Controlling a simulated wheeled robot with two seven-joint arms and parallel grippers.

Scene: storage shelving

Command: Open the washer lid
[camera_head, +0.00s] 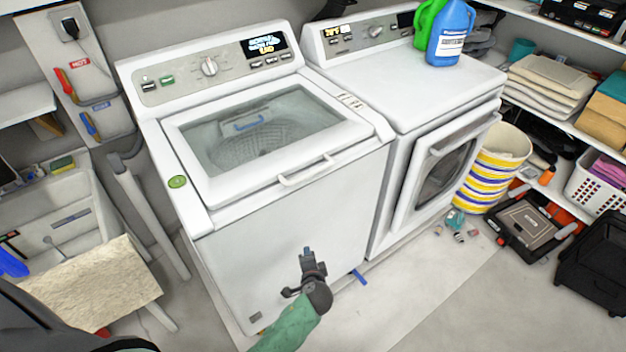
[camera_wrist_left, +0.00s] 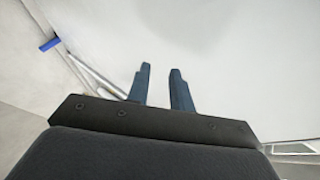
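The white washer (camera_head: 290,225) stands in the middle of the head view. Its lid (camera_head: 190,178) is down and closed, with a wide glass window showing the drum. A white bar handle (camera_head: 307,172) is on the lid's front edge. My left gripper (camera_head: 306,252) is in front of the washer's front panel, below the handle and apart from it. In the left wrist view the two dark fingers of the left gripper (camera_wrist_left: 161,82) are apart with nothing between them, facing a plain white surface. My right gripper is not in view.
A white dryer (camera_head: 405,110) stands close on the right, with a blue bottle (camera_head: 450,35) on top. A sink (camera_head: 60,205) is at the left. A striped basket (camera_head: 490,170) and a black toolbox (camera_head: 525,225) are at the right. The floor in front is mostly clear.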

